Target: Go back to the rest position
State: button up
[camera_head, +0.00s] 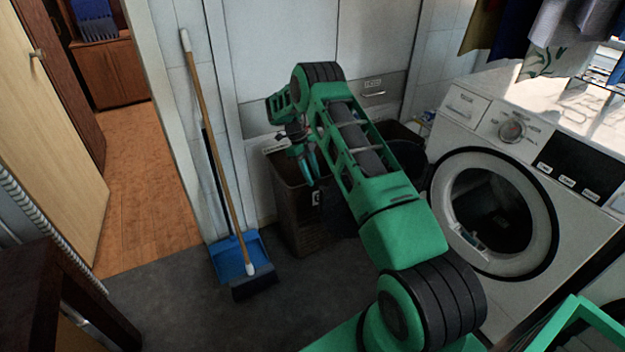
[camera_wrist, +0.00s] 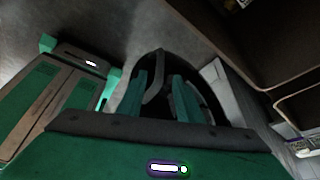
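My gripper (camera_head: 308,168) hangs at the end of my raised green arm, in front of the brown bins in the head view. In the wrist view its two green fingers (camera_wrist: 163,97) stand apart with a gap between them. A dark rounded shape (camera_wrist: 160,62) lies behind the fingers, with a curved grey strip showing in the gap. I see no object clearly held. My arm hides part of the bins and a dark round shape beside the washing machine.
A white washing machine (camera_head: 535,180) with a dark round opening stands at right. Brown bins (camera_head: 300,215) stand by the wall. A broom (camera_head: 205,135) and blue dustpan (camera_head: 240,253) lean at left. Clothes (camera_head: 560,35) hang at upper right. Grey floor (camera_head: 190,315) is clear at lower left.

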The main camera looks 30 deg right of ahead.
dwell(0.3)
jog(key=s+d+r+n, duration=0.1)
jog(key=s+r+n, duration=0.2)
jog(key=r, duration=0.5)
jog(key=s+d+r+n, duration=0.1)
jog(key=s+r+n, duration=0.2)
jog(key=r, duration=0.5)
jog(key=s+r+n+t, duration=0.2)
jog(key=s+r+n, duration=0.4)
jog(key=s+r, duration=0.7)
jog(key=s+a+r+n, duration=0.2)
jog(key=s+r+n, duration=0.1)
jog(key=s, duration=0.5)
jog(key=s+a+r+n, duration=0.2)
jog(key=s+a+n, duration=0.15)
jog(key=s, duration=0.45)
jog(key=s+a+f+n+t+y, duration=0.1)
jog(key=s+a+n, duration=0.1)
jog(key=s, duration=0.5)
jog(key=s+a+f+n+t+y, duration=0.1)
jog(key=s+a+n, duration=0.2)
jog(key=s, duration=0.3)
jog(key=shift+s+a+f+n, duration=0.3)
jog(key=shift+s+f+n, duration=0.1)
jog(key=shift+n, duration=0.15)
jog(key=shift+w, duration=0.1)
